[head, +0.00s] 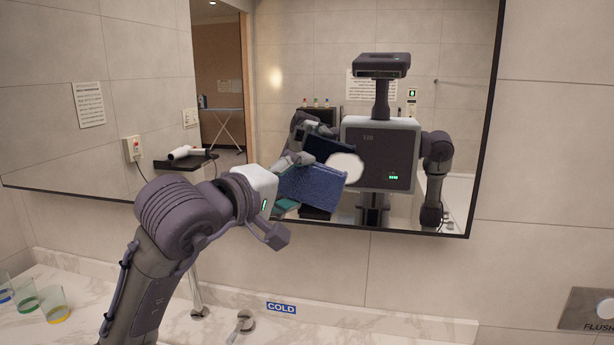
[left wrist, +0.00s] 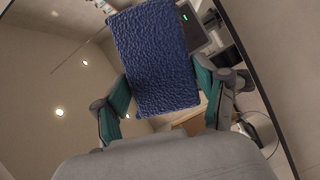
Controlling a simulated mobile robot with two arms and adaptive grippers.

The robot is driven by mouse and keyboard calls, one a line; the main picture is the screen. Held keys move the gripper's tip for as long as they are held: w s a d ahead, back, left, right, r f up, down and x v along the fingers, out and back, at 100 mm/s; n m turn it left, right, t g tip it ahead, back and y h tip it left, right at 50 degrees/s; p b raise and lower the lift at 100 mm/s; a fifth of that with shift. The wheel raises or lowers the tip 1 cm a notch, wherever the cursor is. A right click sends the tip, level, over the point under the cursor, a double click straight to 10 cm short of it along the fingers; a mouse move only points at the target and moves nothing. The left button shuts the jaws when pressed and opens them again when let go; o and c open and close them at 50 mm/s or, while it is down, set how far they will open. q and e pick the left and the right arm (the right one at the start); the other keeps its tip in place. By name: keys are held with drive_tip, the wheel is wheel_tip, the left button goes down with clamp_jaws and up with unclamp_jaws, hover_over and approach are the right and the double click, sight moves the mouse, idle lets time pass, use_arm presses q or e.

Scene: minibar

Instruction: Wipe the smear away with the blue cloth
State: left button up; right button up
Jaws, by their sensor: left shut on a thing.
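A white round smear (head: 348,169) shows on the mirror (head: 420,60). The blue cloth (head: 314,186) is a textured slab just left of the smear; its right edge overlaps the smear's lower left in the picture. My left gripper (head: 288,183) is shut on the cloth. In the left wrist view the cloth (left wrist: 152,60) sits between the teal finger pads of my left gripper (left wrist: 166,95). The smear is not seen there. A darker cloth reflection appears behind, and contact with the glass cannot be told. My right gripper is not directly in view.
The mirror reflects my body and arms. Below it lie a marble counter (head: 375,320), a tap (head: 242,322) and a "COLD" label (head: 281,308). Several glasses (head: 54,304) stand at the lower left. A flush plate (head: 590,310) is at the right.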

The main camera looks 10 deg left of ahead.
use_arm(q)
drive_tip(key=shift+a, duration=0.1)
drive_tip(key=w+p, duration=0.1)
drive_tip(key=w, duration=0.3)
drive_tip(key=shift+a, duration=0.2)
drive_tip(key=shift+w+d, duration=0.1)
drive_tip(key=shift+w, duration=0.85)
use_arm(e)
drive_tip(key=shift+d+r, duration=0.3)
drive_tip(key=shift+r, duration=0.55)
use_arm(q)
drive_tip(key=shift+w, duration=1)
use_arm(e)
drive_tip(key=shift+a, duration=0.1)
use_arm(q)
drive_tip(key=shift+s+d, duration=0.1)
drive_tip(key=shift+d, duration=1.6)
use_arm(e)
drive_tip(key=shift+f, duration=0.45)
